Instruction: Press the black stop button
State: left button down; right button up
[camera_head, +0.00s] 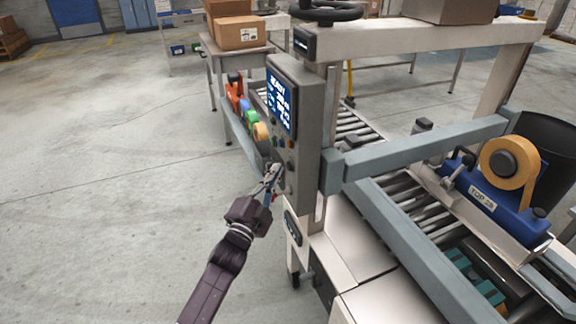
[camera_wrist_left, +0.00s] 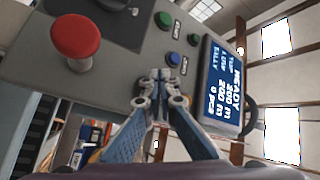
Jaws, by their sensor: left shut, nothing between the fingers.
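The grey control panel (camera_head: 303,150) stands upright at the machine's near end, with a lit screen (camera_head: 281,100) above its buttons. My left gripper (camera_head: 275,170) is shut and empty, its fingertips at the lower part of the panel face. A green button (camera_wrist_left: 162,20) and a red mushroom button (camera_wrist_left: 75,38) also show. I cannot make out the black stop button; the fingertips may hide it. My right gripper is not in view.
A blue tape head (camera_head: 495,200) with a tan roll sits on the machine at right. Rollers (camera_head: 350,125) and a grey rail (camera_head: 425,150) lie behind the panel. Cartons (camera_head: 240,32) stand on a table behind. The floor at left is clear.

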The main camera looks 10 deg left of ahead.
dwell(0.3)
pick_arm(q)
jog(key=s+a, duration=0.1)
jog(key=s+a+p, duration=0.1)
jog(key=a, duration=0.2)
jog(key=shift+s+a+p, duration=0.1)
jog(key=shift+s+p, duration=0.2)
jog(key=shift+s, duration=0.1)
jog(key=shift+f, duration=0.1)
dwell(0.5)
